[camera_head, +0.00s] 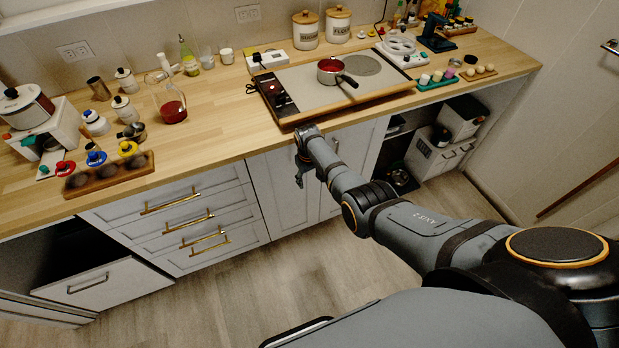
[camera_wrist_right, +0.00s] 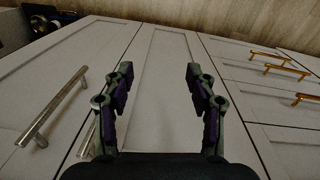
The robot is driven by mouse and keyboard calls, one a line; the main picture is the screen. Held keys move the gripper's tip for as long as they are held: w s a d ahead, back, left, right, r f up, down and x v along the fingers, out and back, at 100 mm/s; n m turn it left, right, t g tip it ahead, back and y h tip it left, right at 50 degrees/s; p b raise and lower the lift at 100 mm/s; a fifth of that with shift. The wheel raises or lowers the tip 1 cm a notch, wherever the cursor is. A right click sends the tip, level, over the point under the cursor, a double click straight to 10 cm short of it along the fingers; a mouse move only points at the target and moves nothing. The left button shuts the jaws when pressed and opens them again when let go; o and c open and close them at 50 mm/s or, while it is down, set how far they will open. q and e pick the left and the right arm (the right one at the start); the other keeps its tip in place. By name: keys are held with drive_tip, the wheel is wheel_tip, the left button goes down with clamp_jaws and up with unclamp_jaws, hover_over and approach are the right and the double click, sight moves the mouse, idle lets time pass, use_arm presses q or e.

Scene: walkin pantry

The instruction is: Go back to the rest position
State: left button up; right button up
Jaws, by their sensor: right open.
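My right arm reaches in from the lower right of the head view. Its gripper (camera_head: 302,172) hangs in front of the white cabinet doors (camera_head: 268,190), just below the counter's front edge. In the right wrist view the gripper (camera_wrist_right: 160,95) is open, with its two fingers apart and nothing between them. A cabinet door (camera_wrist_right: 165,60) fills the view between and behind the fingers. My left gripper does not show in the head view.
The wooden counter (camera_head: 215,140) carries a hob (camera_head: 310,92) with a red pan (camera_head: 330,70). Drawers with brass handles (camera_head: 178,208) are at left, and a door handle (camera_wrist_right: 52,108) is near the gripper. An open shelf (camera_head: 400,150) is at right. The floor (camera_head: 240,290) is clear.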

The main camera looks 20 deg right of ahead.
drive_tip(key=shift+f, duration=0.1)
idle(0.3)
drive_tip(key=s+d+f, duration=0.3)
drive_tip(key=s+f, duration=1.7)
drive_tip(key=f, duration=0.1)
drive_tip(key=s+d+f, duration=0.1)
drive_tip(key=s+f, duration=0.1)
drive_tip(key=s, duration=0.8)
drive_tip(key=s+d+f+m, duration=0.1)
drive_tip(key=s+f, duration=0.2)
drive_tip(key=s, duration=0.6)
drive_tip(key=s+d+f, duration=0.1)
drive_tip(key=s+f, duration=0.2)
drive_tip(key=s, duration=0.7)
drive_tip(key=shift+s+d+t, duration=0.15)
drive_tip(key=shift+s+t, duration=0.15)
drive_tip(key=shift+t, duration=0.1)
drive_tip(key=shift+f, duration=0.1)
